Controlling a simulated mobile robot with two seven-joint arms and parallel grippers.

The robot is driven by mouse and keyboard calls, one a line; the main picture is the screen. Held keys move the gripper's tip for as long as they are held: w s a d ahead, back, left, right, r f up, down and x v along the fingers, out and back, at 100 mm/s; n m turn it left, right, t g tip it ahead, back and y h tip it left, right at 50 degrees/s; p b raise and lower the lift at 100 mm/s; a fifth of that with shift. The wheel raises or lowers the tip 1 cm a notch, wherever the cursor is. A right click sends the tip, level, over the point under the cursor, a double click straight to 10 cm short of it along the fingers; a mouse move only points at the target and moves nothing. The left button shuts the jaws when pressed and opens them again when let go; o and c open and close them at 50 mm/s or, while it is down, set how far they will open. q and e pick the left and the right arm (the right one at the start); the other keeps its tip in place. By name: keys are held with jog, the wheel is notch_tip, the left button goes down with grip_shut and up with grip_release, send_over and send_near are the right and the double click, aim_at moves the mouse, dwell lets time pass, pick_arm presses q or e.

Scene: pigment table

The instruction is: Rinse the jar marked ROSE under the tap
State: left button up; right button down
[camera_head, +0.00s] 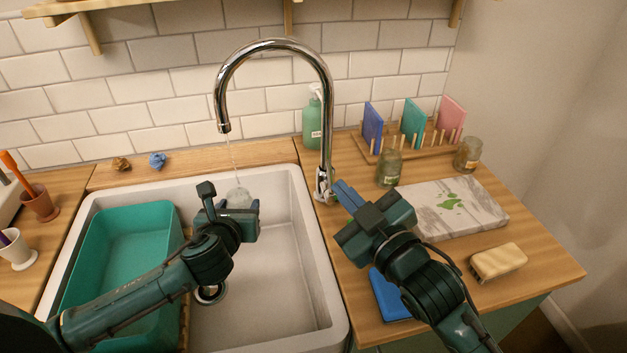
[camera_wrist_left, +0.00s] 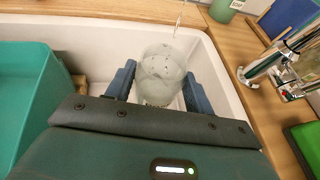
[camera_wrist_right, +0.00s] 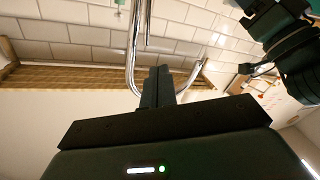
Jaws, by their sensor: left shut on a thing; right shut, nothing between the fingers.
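A clear glass jar (camera_head: 238,196) is between the fingers of my left gripper (camera_head: 232,207), which is shut on it over the right sink basin. In the left wrist view the jar (camera_wrist_left: 161,74) looks wet or cloudy and empty; no label can be read. The chrome tap (camera_head: 328,130) arches above, and a thin water stream (camera_head: 233,154) falls from its spout to the jar. My right gripper (camera_head: 343,192) is shut and empty, just right of the tap's base.
A teal tub (camera_head: 125,225) fills the sink's left side. On the right counter stand two other jars (camera_head: 389,168) (camera_head: 467,154), a rack (camera_head: 410,147) with coloured panels, a green-stained marble slab (camera_head: 480,210), a brush (camera_head: 498,262) and a blue cloth (camera_head: 388,297). A soap bottle (camera_head: 312,120) stands behind the tap.

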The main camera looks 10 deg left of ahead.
aim_at(330, 181)
jog(key=w+a+f+n+g+y, duration=0.3)
jog(key=a+n, duration=0.4)
jog(key=n, duration=1)
jog(key=shift+g+h, duration=0.5)
jog(key=w+d, duration=0.3)
jog(key=shift+w+r, duration=0.1)
jog(key=shift+r, duration=0.25)
